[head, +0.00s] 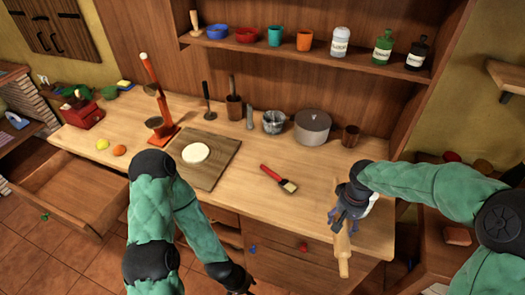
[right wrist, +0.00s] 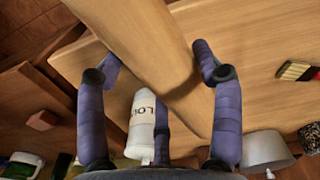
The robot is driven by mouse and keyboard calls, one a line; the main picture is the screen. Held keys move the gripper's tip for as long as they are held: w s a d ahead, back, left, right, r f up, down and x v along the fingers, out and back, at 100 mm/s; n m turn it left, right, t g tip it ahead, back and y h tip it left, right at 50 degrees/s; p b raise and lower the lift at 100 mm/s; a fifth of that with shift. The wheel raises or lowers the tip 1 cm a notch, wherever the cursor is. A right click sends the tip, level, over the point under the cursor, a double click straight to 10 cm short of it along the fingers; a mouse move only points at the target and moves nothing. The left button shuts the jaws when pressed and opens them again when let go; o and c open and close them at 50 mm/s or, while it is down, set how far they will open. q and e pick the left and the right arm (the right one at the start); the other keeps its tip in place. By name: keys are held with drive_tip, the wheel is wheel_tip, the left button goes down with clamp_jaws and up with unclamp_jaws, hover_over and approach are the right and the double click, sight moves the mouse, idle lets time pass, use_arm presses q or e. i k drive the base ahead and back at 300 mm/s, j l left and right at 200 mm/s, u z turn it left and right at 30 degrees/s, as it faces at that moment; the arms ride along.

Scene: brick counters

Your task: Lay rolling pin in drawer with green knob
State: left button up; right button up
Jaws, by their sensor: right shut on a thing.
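The wooden rolling pin (head: 343,248) is in my right gripper (head: 350,208), above the front right edge of the counter, its near end past that edge. In the right wrist view the pin (right wrist: 140,40) fills the space between the fingers (right wrist: 155,72). The drawer with the green knob (head: 45,217) is pulled open at the left; its visible inside (head: 80,190) looks empty. My left gripper (head: 237,279) is low in front of the counter, right of that drawer; its fingers are too dark to read.
On the counter (head: 330,180) lie a red-handled brush (head: 278,179) and a board (head: 212,172) with pale dough (head: 195,153). A lemon (head: 102,143) and an orange (head: 119,150) sit near the open drawer. Drawers with blue (head: 253,249) and red (head: 303,246) knobs are shut.

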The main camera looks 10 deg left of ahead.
sight(82, 195)
drive_tip(key=k+j, duration=0.1)
drive_tip(key=j, duration=0.9)
drive_tip(key=k+j, duration=0.1)
drive_tip(key=j, duration=1.45)
drive_tip(key=i+j, duration=0.1)
drive_tip(key=j, duration=0.5)
drive_tip(key=i+j+u, duration=0.1)
drive_tip(key=j, duration=1.05)
drive_tip(key=i+j, duration=0.15)
drive_tip(key=j, duration=1)
drive_tip(key=i+u, duration=0.05)
